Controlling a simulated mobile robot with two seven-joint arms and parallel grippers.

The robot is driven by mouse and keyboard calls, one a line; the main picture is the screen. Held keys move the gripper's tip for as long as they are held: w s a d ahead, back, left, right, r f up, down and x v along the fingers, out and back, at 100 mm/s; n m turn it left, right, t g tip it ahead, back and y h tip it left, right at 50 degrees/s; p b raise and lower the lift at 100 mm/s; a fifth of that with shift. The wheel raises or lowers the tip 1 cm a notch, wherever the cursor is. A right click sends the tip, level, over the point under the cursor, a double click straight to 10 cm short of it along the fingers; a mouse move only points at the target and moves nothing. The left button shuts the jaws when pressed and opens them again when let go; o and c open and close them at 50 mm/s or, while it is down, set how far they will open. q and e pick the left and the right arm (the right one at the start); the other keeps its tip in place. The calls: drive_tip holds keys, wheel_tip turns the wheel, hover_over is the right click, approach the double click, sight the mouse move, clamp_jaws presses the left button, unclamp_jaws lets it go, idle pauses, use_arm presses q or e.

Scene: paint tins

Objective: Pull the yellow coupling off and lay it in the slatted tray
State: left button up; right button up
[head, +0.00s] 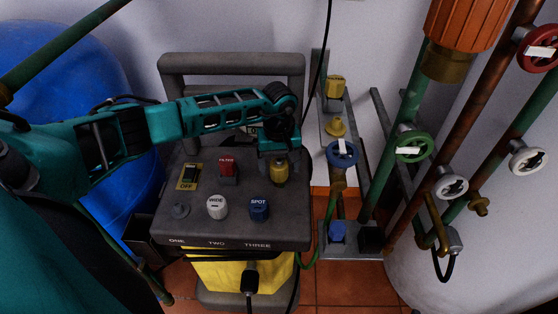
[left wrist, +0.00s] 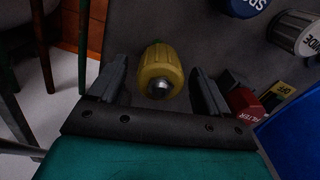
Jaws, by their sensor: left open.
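The yellow coupling (head: 280,175) stands on the grey control panel, at the right end of the row with the red FILTER control. My left gripper (head: 279,158) is above it, pointing down. In the left wrist view the coupling (left wrist: 160,71), with a metal tip, is between the two open fingers of my left gripper (left wrist: 164,84). Gaps show on both sides, and the fingers do not appear to grip it. I cannot make out a slatted tray in either view. My right gripper is not in view.
Close to the coupling are the red FILTER control (head: 228,167), blue SPOT knob (head: 259,208) and white WIDE knob (head: 217,206). A panel handle (head: 232,64) rises behind. Pipes with a blue valve wheel (head: 342,153) stand right. A blue drum (head: 50,60) is at left.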

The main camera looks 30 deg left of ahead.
use_arm(q)
drive_tip(key=shift+r, duration=0.1)
drive_tip(key=c, duration=1.3)
